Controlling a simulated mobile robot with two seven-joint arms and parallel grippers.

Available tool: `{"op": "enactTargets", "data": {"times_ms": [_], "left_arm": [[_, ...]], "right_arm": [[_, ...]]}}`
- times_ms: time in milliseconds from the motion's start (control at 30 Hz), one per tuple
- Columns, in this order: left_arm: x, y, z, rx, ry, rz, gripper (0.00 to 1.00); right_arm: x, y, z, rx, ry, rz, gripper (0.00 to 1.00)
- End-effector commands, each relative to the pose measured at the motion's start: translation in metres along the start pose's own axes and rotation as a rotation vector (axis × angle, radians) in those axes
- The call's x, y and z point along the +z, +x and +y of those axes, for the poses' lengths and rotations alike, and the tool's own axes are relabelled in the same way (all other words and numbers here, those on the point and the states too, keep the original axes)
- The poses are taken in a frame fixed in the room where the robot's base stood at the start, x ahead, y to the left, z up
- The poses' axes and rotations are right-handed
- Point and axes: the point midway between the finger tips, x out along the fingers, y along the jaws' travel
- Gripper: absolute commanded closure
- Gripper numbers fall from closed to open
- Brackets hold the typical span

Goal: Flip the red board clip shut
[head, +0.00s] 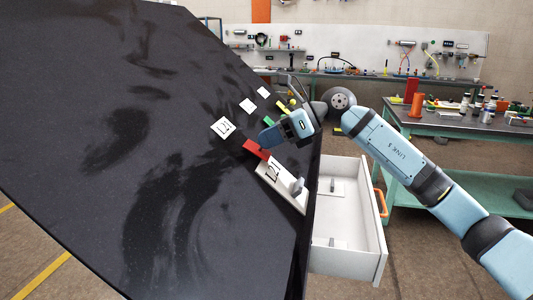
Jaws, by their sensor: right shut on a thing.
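The red board clip (254,149) sits on the dark board (130,130) near its right edge, at the upper end of a white plate (283,187) with a printed label and a grey peg-like part. My right gripper (269,142) reaches in from the right and is shut on the red clip. Its body hides part of the clip, so I cannot tell the clip's exact angle. My left gripper is not in view.
A green clip (269,121) and a yellow clip (284,108) lie beyond my right gripper, with white label cards (223,127) beside them. An open white drawer (350,215) sticks out right of the board. A workbench (440,125) with tools stands behind.

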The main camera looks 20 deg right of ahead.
Motion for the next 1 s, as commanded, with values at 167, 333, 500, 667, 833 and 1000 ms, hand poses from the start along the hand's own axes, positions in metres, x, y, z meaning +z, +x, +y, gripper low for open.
{"op": "enactTargets", "data": {"times_ms": [167,333,500,667,833,1000], "left_arm": [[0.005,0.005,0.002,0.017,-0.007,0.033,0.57],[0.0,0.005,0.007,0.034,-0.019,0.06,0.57],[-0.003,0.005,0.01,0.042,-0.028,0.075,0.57],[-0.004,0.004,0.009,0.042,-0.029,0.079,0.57],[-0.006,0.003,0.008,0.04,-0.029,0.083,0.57],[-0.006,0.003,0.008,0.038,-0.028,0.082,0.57]], "right_arm": [[-0.012,0.004,-0.003,0.016,-0.025,-0.11,1.0],[-0.013,0.005,-0.003,0.027,-0.043,-0.18,1.0],[-0.013,0.005,-0.003,0.031,-0.052,-0.219,1.0],[-0.013,0.004,-0.003,0.034,-0.056,-0.232,1.0],[-0.012,0.004,-0.003,0.034,-0.056,-0.233,1.0],[-0.012,0.004,-0.003,0.034,-0.056,-0.233,1.0]]}}
